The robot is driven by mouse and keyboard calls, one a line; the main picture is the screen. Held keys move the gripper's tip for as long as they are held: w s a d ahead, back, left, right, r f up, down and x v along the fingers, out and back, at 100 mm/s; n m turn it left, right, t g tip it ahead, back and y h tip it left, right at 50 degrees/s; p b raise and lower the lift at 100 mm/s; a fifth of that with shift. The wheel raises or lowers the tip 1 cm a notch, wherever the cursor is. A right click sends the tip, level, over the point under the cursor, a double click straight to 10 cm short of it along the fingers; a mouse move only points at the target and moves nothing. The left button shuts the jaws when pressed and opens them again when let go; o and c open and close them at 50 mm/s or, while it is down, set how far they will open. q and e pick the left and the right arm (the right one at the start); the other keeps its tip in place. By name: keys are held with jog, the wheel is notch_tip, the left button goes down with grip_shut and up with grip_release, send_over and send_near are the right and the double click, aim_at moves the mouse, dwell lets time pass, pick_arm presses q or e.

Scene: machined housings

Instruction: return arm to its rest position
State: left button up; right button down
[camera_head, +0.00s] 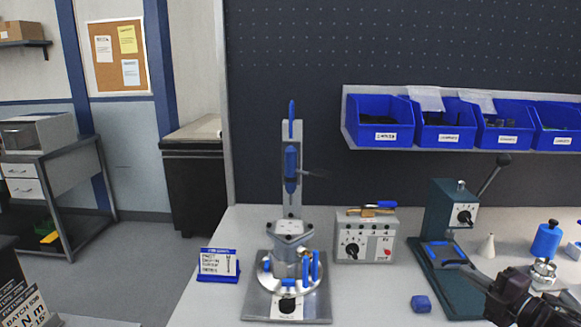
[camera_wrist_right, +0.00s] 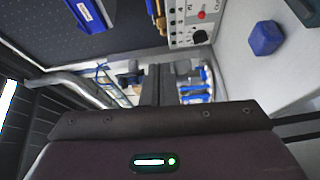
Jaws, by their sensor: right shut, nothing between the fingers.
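My right arm comes in from the lower right corner of the head view, dark and jointed, and its gripper (camera_head: 468,275) points left over the bench. The gripper's dark fingers (camera_wrist_right: 157,85) show closed together in the right wrist view, with nothing seen between them. In the head view they lie in front of the base of the green lever press (camera_head: 440,213); I cannot tell whether they touch it. My left gripper is not in view.
A steel fixture with blue clamps (camera_head: 290,270) stands mid-bench, beside a grey control box (camera_head: 365,243). A blue block (camera_head: 420,303) lies near the front. A blue bottle (camera_head: 546,240) stands right. Blue bins (camera_head: 381,122) hang behind. Bare bench (camera_head: 375,290) lies between fixture and block.

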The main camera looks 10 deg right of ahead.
jog(key=s+a+f+m+g+h, duration=0.35)
jog(key=a+f+m, duration=0.25)
jog(key=f, duration=0.3)
jog(key=s+a+f+m+g+h, duration=0.2)
jog(key=s+a+f+m+h, duration=0.25)
jog(key=a+f+m, duration=0.35)
jog(key=s+a+m+g+y, duration=0.2)
jog(key=s+a+m+g, duration=0.45)
jog(key=s+a, duration=0.7)
jog(key=s+d+f+n+g, duration=0.1)
jog(key=s+f, duration=0.1)
jog(key=f, duration=1.4)
jog(key=s+d+f+n+g, duration=0.1)
jog(key=s+f+g, duration=0.1)
jog(key=f, duration=1.4)
jog(key=s+d+f, duration=0.3)
jog(key=s+f, duration=1.3)
jog(key=s, duration=0.3)
jog(key=shift+d+f+g, duration=0.15)
jog(key=shift+f+g, duration=0.2)
jog(key=shift+g, duration=0.05)
